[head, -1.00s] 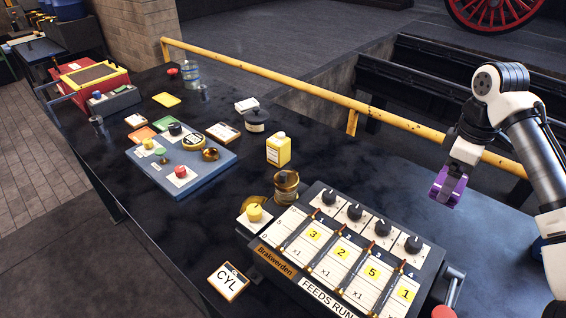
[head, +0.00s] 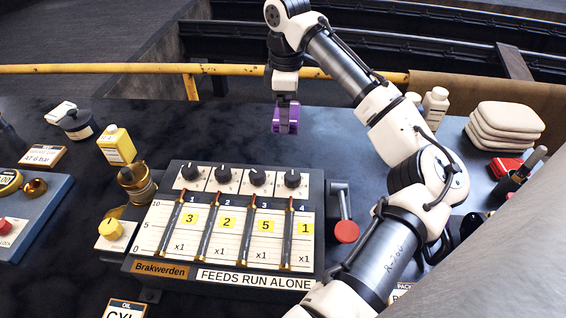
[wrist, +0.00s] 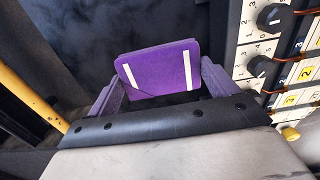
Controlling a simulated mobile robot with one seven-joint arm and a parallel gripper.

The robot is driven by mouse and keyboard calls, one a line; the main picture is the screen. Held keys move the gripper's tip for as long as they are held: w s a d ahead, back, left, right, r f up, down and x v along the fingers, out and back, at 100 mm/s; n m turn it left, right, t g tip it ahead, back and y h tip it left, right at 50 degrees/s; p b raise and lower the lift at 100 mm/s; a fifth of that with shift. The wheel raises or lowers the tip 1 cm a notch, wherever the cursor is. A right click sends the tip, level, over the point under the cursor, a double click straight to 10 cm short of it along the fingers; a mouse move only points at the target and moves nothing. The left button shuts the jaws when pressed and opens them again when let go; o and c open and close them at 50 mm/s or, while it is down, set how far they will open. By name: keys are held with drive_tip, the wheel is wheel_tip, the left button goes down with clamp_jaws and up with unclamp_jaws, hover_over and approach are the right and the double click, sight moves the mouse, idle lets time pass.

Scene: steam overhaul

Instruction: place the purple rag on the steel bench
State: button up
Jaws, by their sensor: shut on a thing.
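The purple rag (head: 287,122) is a small folded purple pad. In the wrist view the rag (wrist: 158,66) shows two pale stripes and sits between the two fingers. My gripper (head: 286,108) is shut on it, pointing down behind the control box. The dark steel bench (head: 225,135) lies below and around the rag. I cannot tell exactly how high the rag is above it.
The control box (head: 225,225) with knobs and numbered slots stands in front. A yellow bottle (head: 118,146) and brass cup (head: 134,183) are to its left. Folded pale cloths (head: 505,125) and white bottles (head: 435,108) are at the right. A yellow rail (head: 130,69) runs behind.

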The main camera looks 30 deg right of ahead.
wheel_tip(320, 180, down, 14)
drive_tip(key=b, duration=1.2)
drive_tip(key=shift+f, duration=0.2)
drive_tip(key=shift+f, duration=0.15)
drive_tip(key=o, duration=0.9)
wheel_tip(320, 180, up, 12)
drive_tip(key=p, duration=1.1)
